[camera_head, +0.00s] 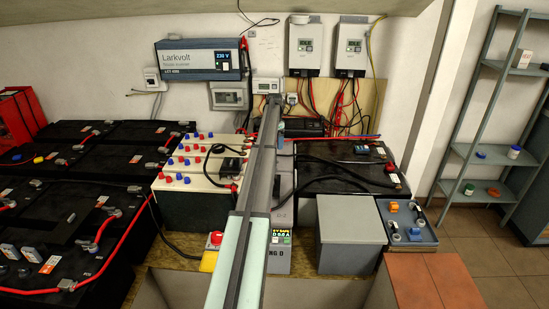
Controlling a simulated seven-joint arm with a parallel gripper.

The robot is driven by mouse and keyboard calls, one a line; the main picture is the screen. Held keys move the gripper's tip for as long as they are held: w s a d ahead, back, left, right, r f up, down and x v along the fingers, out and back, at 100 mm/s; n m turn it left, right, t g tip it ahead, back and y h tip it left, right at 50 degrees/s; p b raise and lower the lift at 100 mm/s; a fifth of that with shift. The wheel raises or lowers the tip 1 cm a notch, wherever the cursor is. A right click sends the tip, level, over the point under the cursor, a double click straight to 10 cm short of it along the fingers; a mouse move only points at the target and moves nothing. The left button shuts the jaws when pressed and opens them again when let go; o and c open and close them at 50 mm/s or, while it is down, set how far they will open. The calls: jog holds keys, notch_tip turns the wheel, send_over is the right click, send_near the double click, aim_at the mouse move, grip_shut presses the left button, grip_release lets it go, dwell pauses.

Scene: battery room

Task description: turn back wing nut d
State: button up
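I cannot make out wing nut d in the head camera view. A grey box with a small lit display (281,237) stands at the lower middle. The display reads something like "SAFE" and "0.0 A". Below it are the letters "NG D", with the left part of the label covered by my arm. My long grey arm runs from the bottom middle up to the wall units and hides what lies behind it. I cannot pick out my gripper or its fingers.
A cream battery bank with red and blue caps (190,176) stands left of my arm. Black batteries with red cables (60,225) fill the left. A red button (215,239) is near the front. A grey box (349,235) and a tray (407,222) stand right. Shelves (490,150) stand far right.

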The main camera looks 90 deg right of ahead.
notch_tip(320, 180, down, 10)
jog(key=shift+r, duration=0.25)
jog(key=shift+c, duration=0.5)
jog(key=c, duration=1)
jog(key=shift+o, duration=0.2)
jog(key=shift+n, duration=0.3)
jog(key=n, duration=0.9)
jog(key=shift+n, duration=0.4)
